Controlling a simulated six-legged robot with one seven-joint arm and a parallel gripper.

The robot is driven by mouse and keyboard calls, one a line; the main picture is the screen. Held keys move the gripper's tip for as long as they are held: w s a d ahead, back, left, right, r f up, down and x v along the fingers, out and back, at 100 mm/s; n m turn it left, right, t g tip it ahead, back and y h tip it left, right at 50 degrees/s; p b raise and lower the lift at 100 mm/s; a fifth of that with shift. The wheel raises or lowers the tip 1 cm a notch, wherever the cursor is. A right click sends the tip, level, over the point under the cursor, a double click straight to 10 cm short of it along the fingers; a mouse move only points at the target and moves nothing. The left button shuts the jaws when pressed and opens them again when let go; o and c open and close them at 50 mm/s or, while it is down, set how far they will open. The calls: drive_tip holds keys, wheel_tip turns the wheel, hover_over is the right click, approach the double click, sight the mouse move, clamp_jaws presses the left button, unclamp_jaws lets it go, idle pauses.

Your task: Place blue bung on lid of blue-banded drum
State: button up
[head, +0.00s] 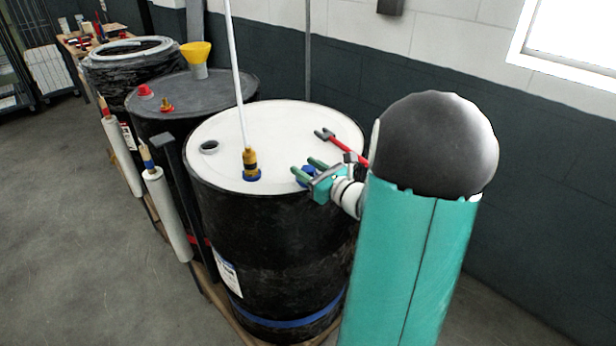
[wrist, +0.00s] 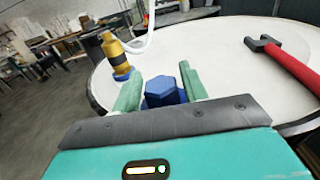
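I cannot tell whether the bung touches the lid. A dark round opening (head: 209,147) is at the lid's left.
A brass fitting (head: 250,162) with a blue base and white pipe stands at the lid's front. A red-handled tool (head: 345,145) lies at the right. The lid's middle is clear. A dark-topped drum (head: 190,95) with a yellow funnel (head: 195,55) stands behind; a wall runs along the right.

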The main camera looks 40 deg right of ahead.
drive_tip(key=c, duration=0.7)
drive_tip(key=shift+r, duration=0.15)
